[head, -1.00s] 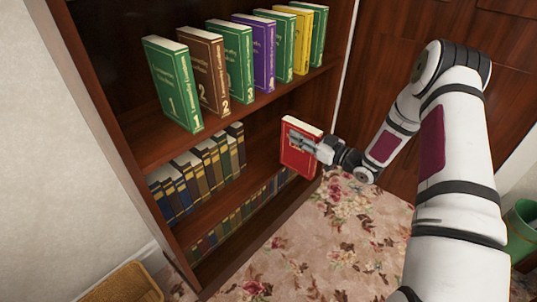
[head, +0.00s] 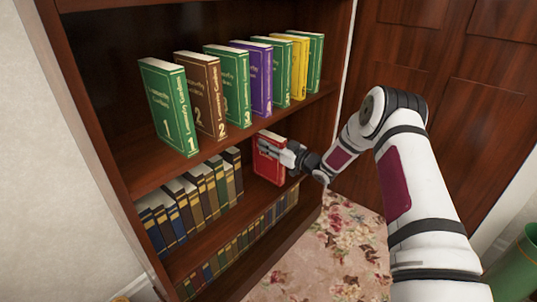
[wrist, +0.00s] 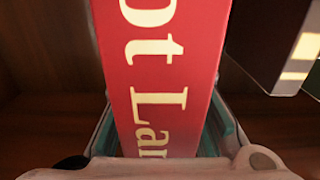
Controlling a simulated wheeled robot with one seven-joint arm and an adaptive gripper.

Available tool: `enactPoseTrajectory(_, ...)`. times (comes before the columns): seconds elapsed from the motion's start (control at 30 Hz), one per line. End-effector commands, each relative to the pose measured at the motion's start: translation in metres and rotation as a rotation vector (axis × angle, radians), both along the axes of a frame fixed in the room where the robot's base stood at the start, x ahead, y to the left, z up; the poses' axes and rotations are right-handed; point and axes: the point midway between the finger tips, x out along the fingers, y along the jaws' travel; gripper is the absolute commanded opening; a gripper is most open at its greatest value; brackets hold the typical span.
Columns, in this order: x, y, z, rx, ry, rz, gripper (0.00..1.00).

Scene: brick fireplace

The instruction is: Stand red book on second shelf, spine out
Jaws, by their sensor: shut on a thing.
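The red book (head: 268,160) is upright at the right part of the bookcase's second shelf, to the right of the row of dark books. My gripper (head: 280,154) is shut on it from the right side. In the wrist view the red book (wrist: 168,70) fills the middle, its red face with large cream letters turned to the camera, between the two fingers (wrist: 160,135). Whether its bottom edge touches the second shelf (head: 225,215) cannot be told. The far side of the book is hidden.
Dark brown, blue and green books (head: 195,195) stand left of the red book, with a gap between. Several large numbered books (head: 230,85) stand on the shelf above. A lower row (head: 240,240) is below. The bookcase's right side wall is close to my wrist.

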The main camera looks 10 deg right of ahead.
Motion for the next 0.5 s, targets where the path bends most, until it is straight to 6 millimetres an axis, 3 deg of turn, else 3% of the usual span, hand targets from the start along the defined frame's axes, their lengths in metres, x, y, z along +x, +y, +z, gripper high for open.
enactPoseTrajectory(0.23,0.001,0.001,-0.033,0.002,-0.002,0.001,0.00)
enactPoseTrajectory(0.5,0.001,0.001,-0.033,0.001,-0.004,0.001,0.00)
